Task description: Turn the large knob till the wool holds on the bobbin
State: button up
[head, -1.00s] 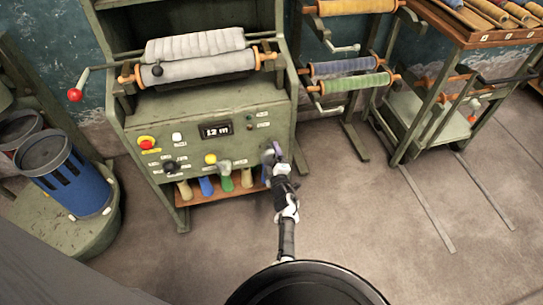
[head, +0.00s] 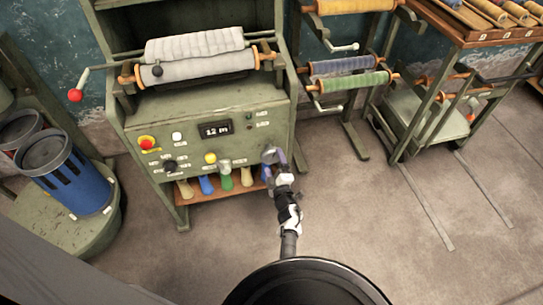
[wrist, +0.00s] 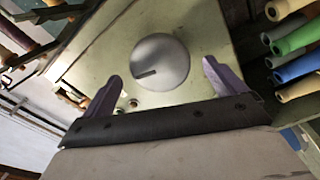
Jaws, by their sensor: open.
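The large knob (wrist: 160,62) is a pale grey disc with a dark slot mark on a green panel in the wrist view. My gripper (wrist: 168,82) is open, its two purple fingers apart to the left and right of the knob. I cannot tell whether they touch it. In the head view, my gripper (head: 274,162) is at the right of the machine's front panel, where it partly hides the knob (head: 269,153).
The panel has a display (head: 215,130) reading 12 m, a red button (head: 147,142), a black knob (head: 170,166) and a smaller grey knob (head: 224,165). Coloured rods stick out below. A red-ended crank (head: 76,95) is at left.

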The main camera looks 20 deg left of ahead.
jog(key=v, duration=0.9)
jog(key=shift+s, duration=0.1)
